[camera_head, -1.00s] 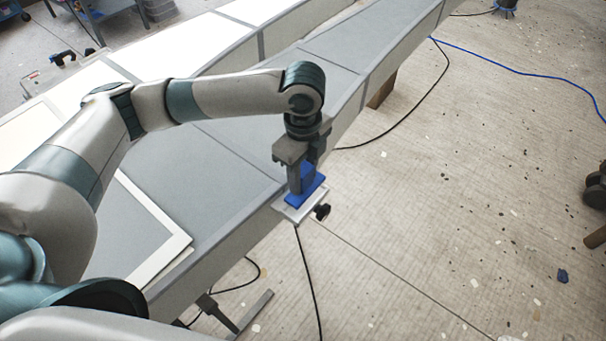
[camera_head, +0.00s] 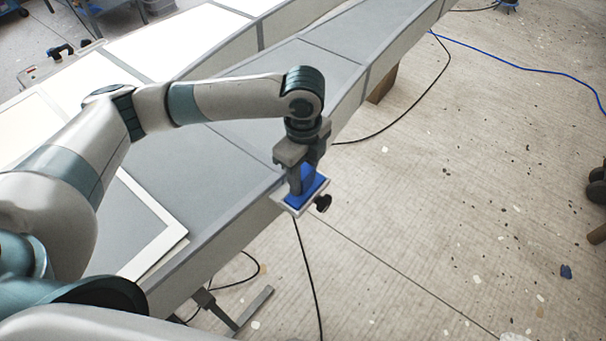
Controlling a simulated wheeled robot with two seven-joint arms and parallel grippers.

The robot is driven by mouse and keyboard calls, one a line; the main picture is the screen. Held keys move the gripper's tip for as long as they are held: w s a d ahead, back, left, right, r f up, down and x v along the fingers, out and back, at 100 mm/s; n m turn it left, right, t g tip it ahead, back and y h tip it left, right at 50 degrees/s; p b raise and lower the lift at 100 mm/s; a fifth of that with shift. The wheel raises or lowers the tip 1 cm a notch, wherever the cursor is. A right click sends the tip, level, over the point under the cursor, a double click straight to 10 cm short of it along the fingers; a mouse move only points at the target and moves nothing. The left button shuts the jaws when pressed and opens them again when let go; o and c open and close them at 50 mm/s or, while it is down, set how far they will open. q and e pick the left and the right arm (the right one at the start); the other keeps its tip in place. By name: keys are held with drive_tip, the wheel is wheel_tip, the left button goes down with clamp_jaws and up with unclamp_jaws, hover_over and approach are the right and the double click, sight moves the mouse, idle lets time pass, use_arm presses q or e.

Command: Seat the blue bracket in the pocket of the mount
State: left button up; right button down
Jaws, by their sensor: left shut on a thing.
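The blue bracket (camera_head: 312,186) is between the fingers of my left gripper (camera_head: 301,182), which is shut on it and points down. The bracket's flat base lies low over the pale mount (camera_head: 290,208), within its outline as seen from here. The mount sits at the edge of the long grey mould and has a black knob (camera_head: 323,203) on its right side. The fingers hide part of the bracket and of the pocket, so I cannot tell if the base is fully down. My right gripper is not in view.
The long grey mould (camera_head: 235,205) runs diagonally from lower left to upper right. A white frame (camera_head: 160,240) lies on it at left. The floor (camera_head: 440,230) to the right is mostly open, with a black cable (camera_head: 308,280) and a blue cable (camera_head: 520,68).

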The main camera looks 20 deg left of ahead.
use_arm(q)
drive_tip(key=shift+f, duration=0.25)
idle(0.4)
drive_tip(key=o, duration=1.2)
drive_tip(key=shift+r, duration=0.1)
drive_tip(key=shift+r, duration=0.6)
wheel_tip(320, 180, up, 16)
drive_tip(key=b, duration=0.3)
